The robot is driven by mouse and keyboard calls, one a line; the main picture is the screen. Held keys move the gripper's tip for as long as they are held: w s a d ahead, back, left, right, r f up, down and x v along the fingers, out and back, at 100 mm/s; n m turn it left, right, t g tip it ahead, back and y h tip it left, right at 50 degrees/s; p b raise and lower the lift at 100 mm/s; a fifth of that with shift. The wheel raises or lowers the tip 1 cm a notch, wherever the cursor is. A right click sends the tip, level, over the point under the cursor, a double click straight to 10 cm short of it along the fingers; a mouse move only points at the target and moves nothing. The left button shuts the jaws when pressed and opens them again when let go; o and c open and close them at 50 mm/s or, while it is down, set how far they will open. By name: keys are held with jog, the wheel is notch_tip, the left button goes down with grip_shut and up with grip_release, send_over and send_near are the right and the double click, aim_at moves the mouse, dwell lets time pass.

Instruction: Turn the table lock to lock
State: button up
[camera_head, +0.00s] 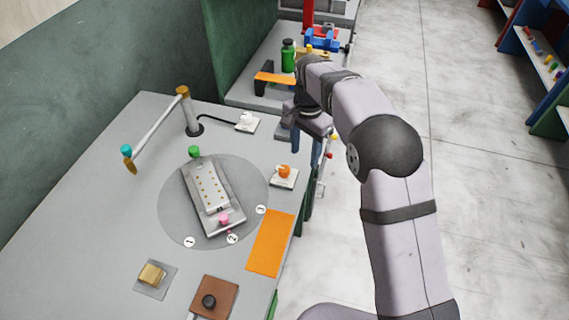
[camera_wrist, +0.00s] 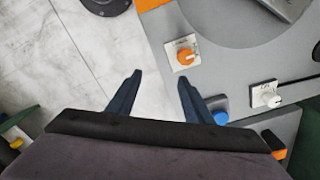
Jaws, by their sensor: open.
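An orange knob (camera_head: 284,171) sits on a small white plate at the right edge of the grey table, next to the round turntable (camera_head: 173,213). It looks like the table lock; its label is too small to read. The knob also shows in the wrist view (camera_wrist: 186,56), just beyond and slightly right of my right fingertip. My gripper (camera_head: 306,150) is open and empty, near the table's right edge behind the knob. In the wrist view, the gap between my fingertips (camera_wrist: 160,78) is over the floor, apart from the knob.
A white knob (camera_head: 246,120) on a white plate stands farther back. A fixture with pink and green knobs (camera_head: 212,196) lies on the turntable. An orange mat (camera_head: 270,243) lies in front of the orange knob. A post with a slanted bar (camera_head: 160,128) rises at the back left.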

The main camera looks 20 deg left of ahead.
jog(key=m, duration=0.1)
send_over(285, 168)
jog(key=shift+s+a+f, duration=0.1)
jog(key=shift+f, duration=0.5)
jog(key=shift+f, duration=0.1)
jog(key=shift+f+p, duration=1.55)
jog(key=shift+f, duration=2)
jog(key=c, duration=1.1)
